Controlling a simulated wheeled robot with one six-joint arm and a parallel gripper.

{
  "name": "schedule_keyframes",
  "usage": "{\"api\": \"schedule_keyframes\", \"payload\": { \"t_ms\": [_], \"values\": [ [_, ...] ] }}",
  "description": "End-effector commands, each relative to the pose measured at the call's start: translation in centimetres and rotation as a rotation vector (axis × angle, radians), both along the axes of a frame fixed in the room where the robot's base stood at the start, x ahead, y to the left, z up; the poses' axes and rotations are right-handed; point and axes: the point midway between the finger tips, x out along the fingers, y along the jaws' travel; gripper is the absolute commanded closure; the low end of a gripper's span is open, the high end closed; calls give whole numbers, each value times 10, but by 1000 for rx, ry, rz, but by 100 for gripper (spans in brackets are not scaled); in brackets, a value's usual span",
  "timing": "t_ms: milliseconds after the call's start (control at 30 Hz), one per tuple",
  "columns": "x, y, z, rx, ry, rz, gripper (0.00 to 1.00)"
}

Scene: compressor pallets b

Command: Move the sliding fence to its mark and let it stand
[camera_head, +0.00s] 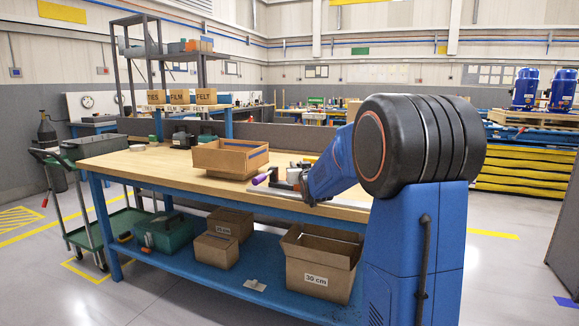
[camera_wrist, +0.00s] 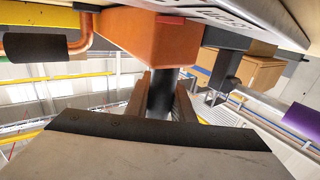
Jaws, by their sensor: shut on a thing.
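In the wrist view my gripper (camera_wrist: 160,98) has its two jaws closed around a dark post. The post joins an orange block (camera_wrist: 150,40), which looks like part of the sliding fence. A pale plate with dark markings (camera_wrist: 225,14) lies along the top edge of that view. In the head view my gripper is mostly hidden behind my arm, over the right part of the workbench (camera_head: 130,160). A small grey metal piece (camera_head: 281,180) shows beside it. I cannot make out the fence's mark in either view.
A purple cylinder (camera_head: 260,179) lies just left of my gripper and also shows in the wrist view (camera_wrist: 301,118). An open cardboard box (camera_head: 229,159) stands behind it on the bench. The bench's left part is mostly clear. Boxes, including one marked 30 cm (camera_head: 316,280), sit on the lower shelf.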

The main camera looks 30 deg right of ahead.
Motion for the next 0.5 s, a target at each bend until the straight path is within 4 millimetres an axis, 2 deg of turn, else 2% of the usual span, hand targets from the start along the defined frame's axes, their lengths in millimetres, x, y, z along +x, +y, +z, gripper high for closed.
{"api": "schedule_keyframes", "payload": {
  "t_ms": [333, 367, 400, 433, 500],
  "values": [
    [-4, -2, 1, 0, -1, 1, 100],
    [-4, -2, 1, 0, -1, 0, 74],
    [-4, -2, 1, 0, -1, 0, 64],
    [-3, -2, 1, 0, -1, 0, 60],
    [-3, -2, 1, 0, -1, 0, 60]
  ]
}}
